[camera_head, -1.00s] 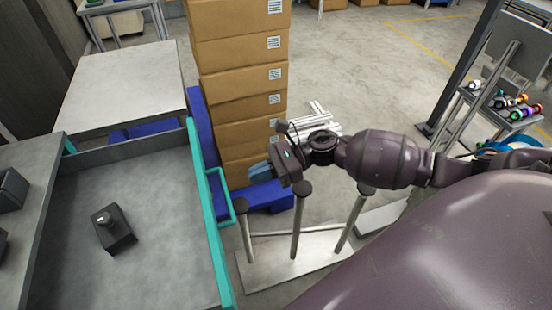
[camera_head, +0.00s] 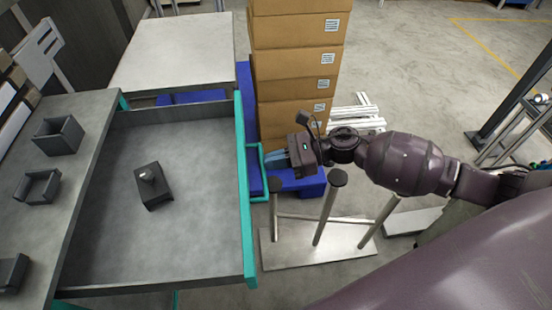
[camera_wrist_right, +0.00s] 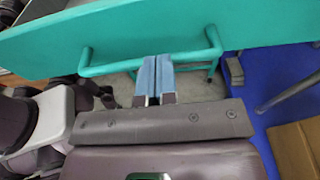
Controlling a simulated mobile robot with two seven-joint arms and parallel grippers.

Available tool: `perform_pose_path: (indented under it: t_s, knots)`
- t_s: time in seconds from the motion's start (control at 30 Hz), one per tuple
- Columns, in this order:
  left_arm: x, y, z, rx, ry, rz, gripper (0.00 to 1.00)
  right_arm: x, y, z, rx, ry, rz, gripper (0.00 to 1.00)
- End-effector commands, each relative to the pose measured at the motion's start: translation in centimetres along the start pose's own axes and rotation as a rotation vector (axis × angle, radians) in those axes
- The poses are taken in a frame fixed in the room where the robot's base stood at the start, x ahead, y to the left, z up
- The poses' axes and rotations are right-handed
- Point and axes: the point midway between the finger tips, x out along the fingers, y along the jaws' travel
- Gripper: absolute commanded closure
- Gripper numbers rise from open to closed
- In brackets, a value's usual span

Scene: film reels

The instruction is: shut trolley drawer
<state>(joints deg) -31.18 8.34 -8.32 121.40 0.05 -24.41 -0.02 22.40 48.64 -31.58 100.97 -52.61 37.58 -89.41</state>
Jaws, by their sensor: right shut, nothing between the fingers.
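The trolley drawer (camera_head: 205,230) is pulled out, with a grey floor and a teal front panel (camera_head: 245,200). A teal bar handle (camera_head: 256,190) sticks out from the front, and it also shows in the right wrist view (camera_wrist_right: 110,69). My right gripper (camera_head: 268,160) is shut and empty. Its blue fingertips (camera_wrist_right: 156,60) are at the handle, overlapping the bar in the wrist view; whether they touch it or the panel I cannot tell. My left gripper is not in view.
The grey trolley top (camera_head: 60,190) carries open dark bins (camera_head: 58,137). A tall stack of cardboard boxes (camera_head: 290,65) stands on a blue pallet (camera_head: 300,183) beyond the handle. A metal stand with upright posts (camera_head: 310,245) is below my right arm. Open floor lies at upper right.

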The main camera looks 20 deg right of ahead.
Motion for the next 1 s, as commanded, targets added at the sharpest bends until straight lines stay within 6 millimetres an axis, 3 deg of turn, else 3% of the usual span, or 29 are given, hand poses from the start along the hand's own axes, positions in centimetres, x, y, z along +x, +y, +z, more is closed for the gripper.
perform_pose_path:
  t_s: [0.27,0.67,1.0]
  knots:
    - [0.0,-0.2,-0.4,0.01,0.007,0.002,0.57,4.2,0.0,1.1,-0.003,-0.006,0.004,1.0]
    - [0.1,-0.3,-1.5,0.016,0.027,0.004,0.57,14.9,0.1,3.2,-0.003,-0.004,0.004,1.0]
    - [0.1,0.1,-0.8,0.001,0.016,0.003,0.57,24.1,0.1,4.9,-0.001,-0.003,0.004,1.0]
